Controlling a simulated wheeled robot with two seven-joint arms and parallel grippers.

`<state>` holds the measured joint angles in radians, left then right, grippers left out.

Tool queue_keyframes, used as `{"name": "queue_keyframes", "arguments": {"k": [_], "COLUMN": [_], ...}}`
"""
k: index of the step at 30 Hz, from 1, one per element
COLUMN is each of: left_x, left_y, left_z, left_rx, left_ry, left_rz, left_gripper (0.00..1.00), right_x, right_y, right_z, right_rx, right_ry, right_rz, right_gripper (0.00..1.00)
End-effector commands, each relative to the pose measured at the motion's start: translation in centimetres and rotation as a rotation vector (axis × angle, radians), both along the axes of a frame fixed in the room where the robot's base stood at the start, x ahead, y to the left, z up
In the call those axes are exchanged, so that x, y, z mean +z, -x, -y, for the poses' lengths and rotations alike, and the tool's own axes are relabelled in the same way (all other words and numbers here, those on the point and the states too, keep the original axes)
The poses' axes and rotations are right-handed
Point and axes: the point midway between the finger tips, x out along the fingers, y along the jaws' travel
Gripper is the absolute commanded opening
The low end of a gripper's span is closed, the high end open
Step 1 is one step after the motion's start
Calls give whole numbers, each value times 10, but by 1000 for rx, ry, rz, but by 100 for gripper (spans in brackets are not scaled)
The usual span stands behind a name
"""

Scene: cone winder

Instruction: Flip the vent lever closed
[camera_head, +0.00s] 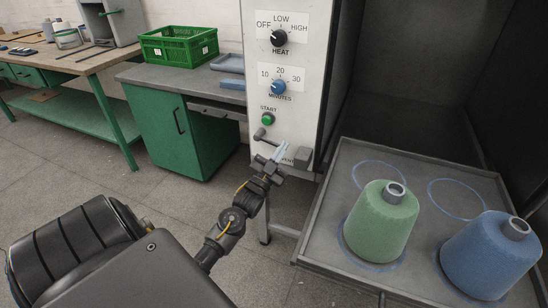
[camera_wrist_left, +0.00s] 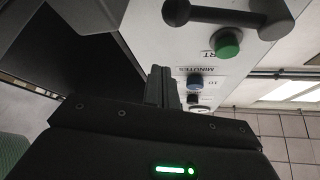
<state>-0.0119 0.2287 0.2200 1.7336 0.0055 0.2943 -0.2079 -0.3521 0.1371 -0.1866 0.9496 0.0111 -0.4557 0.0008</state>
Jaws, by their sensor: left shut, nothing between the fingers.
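The vent lever (camera_head: 261,134) is a dark bar with a rounded knob, low on the white control panel (camera_head: 251,60), below the green start button (camera_head: 267,119). In the left wrist view the lever (camera_wrist_left: 225,14) lies across the top edge, by the green button (camera_wrist_left: 225,43). The VENT label is partly hidden by my gripper. My left gripper (camera_head: 281,152) is shut and empty, in front of the panel just below and right of the lever. In the left wrist view its fingers (camera_wrist_left: 162,86) appear apart from the lever.
A grey tray (camera_head: 325,212) juts out at the right, bearing a green cone (camera_head: 382,222) and a blue cone (camera_head: 488,256). Heat (camera_head: 279,38) and minutes (camera_head: 278,87) knobs sit above the button. A green crate (camera_head: 178,45) stands on a cabinet behind. Floor at left is clear.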

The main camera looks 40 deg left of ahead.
Motion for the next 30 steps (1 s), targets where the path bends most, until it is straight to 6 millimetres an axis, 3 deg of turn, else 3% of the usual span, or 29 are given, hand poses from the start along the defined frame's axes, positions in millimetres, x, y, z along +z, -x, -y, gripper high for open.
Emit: {"name": "queue_keyframes", "arguments": {"k": [4,6,12,30], "left_x": [16,-1,-19,-26], "left_y": [-26,-25,-26,-27], "left_z": [-3,-9,-17,-18], "left_rx": [0,2,1,-3], "left_ry": [0,1,0,-11], "left_rz": [1,-6,-3,-5], "left_gripper": [0,0,0,0], "right_x": [-3,-4,-2,-3], "right_y": [12,9,6,5], "right_z": [7,5,3,2], "right_rx": [3,2,2,0], "right_ry": [7,5,3,3], "right_rz": [-8,-4,-3,-5], "right_gripper": [36,36,36,36]}}
